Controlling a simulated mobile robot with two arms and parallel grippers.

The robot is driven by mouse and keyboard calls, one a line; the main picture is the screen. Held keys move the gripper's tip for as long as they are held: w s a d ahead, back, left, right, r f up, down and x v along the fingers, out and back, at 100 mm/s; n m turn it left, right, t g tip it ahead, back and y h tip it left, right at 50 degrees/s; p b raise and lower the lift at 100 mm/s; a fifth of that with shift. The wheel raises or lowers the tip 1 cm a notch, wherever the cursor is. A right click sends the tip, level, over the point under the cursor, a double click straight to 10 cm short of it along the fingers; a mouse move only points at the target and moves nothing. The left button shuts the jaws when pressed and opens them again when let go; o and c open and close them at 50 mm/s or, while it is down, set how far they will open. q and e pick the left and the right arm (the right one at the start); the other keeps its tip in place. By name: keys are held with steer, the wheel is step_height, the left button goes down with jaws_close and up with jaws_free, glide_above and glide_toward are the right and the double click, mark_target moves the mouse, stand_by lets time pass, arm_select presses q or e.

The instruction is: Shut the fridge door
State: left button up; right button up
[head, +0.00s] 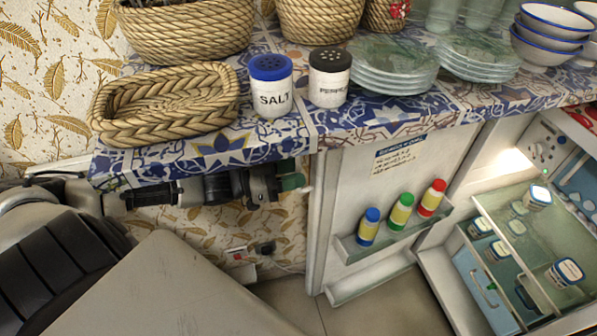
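The fridge door (350,190) stands open below the counter, its white inner face and shelf turned toward me. The fridge interior (515,230) shows open and lit at the right, with drawers and labelled tubs. My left gripper (296,184) is under the counter's front edge, just left of the door's left edge. Its tip is close to that edge; I cannot tell whether they touch. The gripper is seen edge-on, so its opening is unclear. My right gripper is not in view.
Three bottles with blue, green and red caps stand in the door shelf (395,238). The tiled counter (210,150) above holds a salt jar (271,88), a pepper jar (329,78), baskets, plates and bowls. A wall socket (240,256) is low behind the arm.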

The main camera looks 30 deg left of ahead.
arm_select(q)
steer(key=shift+w+d, duration=0.45)
steer(key=shift+w, duration=0.05)
jaws_close()
